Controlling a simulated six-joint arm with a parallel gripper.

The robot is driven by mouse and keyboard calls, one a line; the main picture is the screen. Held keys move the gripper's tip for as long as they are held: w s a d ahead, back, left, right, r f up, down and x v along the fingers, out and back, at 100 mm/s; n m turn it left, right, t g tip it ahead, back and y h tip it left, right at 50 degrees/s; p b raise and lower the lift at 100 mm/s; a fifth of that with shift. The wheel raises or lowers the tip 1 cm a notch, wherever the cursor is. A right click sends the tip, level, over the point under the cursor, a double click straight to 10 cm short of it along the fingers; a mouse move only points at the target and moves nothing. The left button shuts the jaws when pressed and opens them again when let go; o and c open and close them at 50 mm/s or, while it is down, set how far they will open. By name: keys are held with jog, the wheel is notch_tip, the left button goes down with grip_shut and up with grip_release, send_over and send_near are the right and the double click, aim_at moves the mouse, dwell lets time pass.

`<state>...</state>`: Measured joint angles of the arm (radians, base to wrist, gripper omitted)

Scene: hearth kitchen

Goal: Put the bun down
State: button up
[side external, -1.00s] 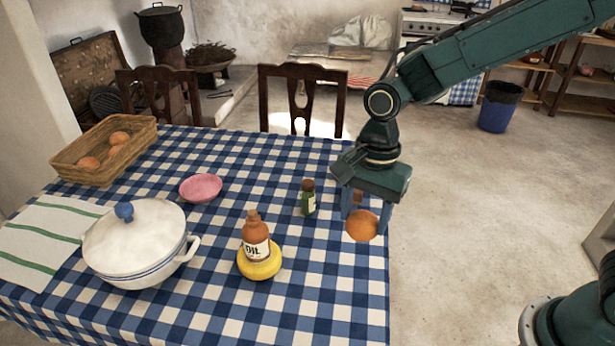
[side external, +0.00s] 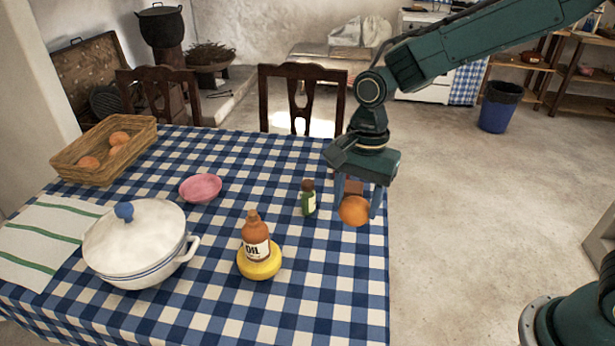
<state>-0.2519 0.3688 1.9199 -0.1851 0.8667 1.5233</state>
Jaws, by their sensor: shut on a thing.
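The bun (side external: 354,213) is round and orange-brown. My gripper (side external: 356,206) is shut on it, with a blue finger on either side and its body above.
An oil bottle (side external: 255,238) stands at a yellow round thing (side external: 260,263). A pink bowl (side external: 201,187), a white lidded pot (side external: 135,242) and a basket (side external: 102,165) holding buns are further left. The cloth at the front right is clear. Two chairs stand behind.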

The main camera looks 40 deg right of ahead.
jog(key=w+d+n, duration=0.3)
jog(key=w+d, duration=0.7)
jog(key=w, duration=0.4)
jog(key=shift+s+d+f, duration=0.1)
jog(key=shift+s+f, duration=0.05)
jog(key=shift+f, duration=9.8)
jog(key=shift+f, duration=0.15)
jog(key=o, duration=0.7)
jog(key=shift+w+d+r, duration=0.15)
jog(key=shift+d+r, duration=0.05)
jog(key=shift+r, duration=1.85)
jog(key=shift+w+d+r, duration=0.15)
jog(key=shift+d+r, duration=0.05)
jog(key=shift+r, duration=1.85)
jog(key=shift+w+d+r, duration=0.15)
jog(key=shift+d+r, duration=0.05)
jog(key=shift+r, duration=1.85)
